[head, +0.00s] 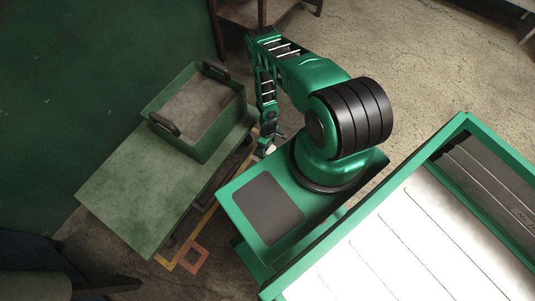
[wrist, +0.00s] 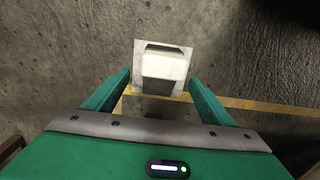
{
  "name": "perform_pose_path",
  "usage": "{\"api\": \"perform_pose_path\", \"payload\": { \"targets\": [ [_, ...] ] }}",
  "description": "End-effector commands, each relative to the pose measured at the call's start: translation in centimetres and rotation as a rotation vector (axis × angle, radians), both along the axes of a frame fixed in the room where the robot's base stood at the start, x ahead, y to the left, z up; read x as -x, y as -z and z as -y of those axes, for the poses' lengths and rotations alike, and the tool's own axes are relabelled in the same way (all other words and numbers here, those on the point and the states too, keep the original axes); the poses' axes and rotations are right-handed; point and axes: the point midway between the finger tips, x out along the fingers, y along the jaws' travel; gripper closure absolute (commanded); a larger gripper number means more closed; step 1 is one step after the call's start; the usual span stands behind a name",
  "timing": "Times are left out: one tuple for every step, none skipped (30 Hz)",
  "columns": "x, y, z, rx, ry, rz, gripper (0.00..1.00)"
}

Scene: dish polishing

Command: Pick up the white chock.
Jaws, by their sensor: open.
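The white chock (wrist: 165,65) is a pale block with a dark slot near its top edge and a dark lower face. It shows in the upper middle of the wrist view, against the grey floor. My gripper (wrist: 158,80) is open, with one green finger on each side of the chock in the picture. Gaps show between the fingers and the chock. I cannot tell how far the fingertips are above it. In the head view my gripper (head: 267,146) hangs low beside the green table, and the chock is not clearly made out there.
A green table (head: 130,195) bears a green tray with black handles (head: 205,145), left of my gripper. A yellow line (wrist: 255,105) runs along the floor by the chock. A brown wooden stand (head: 240,14) is at the back.

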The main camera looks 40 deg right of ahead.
Motion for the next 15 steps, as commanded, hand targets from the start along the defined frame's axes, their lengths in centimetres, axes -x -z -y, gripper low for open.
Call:
{"api": "perform_pose_path", "payload": {
  "targets": [
    [0.0, 0.4, 0.0, 0.0, 0.0, 0.0, 0.23],
    [0.0, 0.6, 0.0, 0.0, -0.001, 0.0, 0.23],
    [0.0, 0.7, -0.1, 0.0, -0.001, 0.0, 0.23],
    [0.0, 0.8, -0.1, 0.0, -0.001, 0.0, 0.23],
    [0.0, 0.9, -0.1, 0.0, -0.001, 0.0, 0.23],
    [0.0, 1.2, -0.1, 0.001, -0.001, 0.001, 0.23],
    [0.0, 1.4, -0.1, 0.001, -0.001, 0.001, 0.23],
    [0.0, 1.7, -0.1, 0.0, -0.001, 0.0, 0.23],
    [0.0, 2.2, -0.2, 0.0, -0.001, 0.0, 0.23],
    [0.0, 2.6, -0.2, 0.001, -0.001, 0.0, 0.23],
    [0.1, 3.0, -0.3, 0.0, -0.001, -0.001, 0.23],
    [0.0, 3.6, -0.3, 0.0, -0.001, -0.001, 0.23],
    [0.0, 4.0, -0.4, 0.001, -0.001, 0.0, 0.23],
    [0.0, 4.3, -0.4, 0.001, -0.001, 0.0, 0.23],
    [-0.1, 4.8, -0.4, 0.0, -0.001, 0.0, 0.23]
  ]
}}
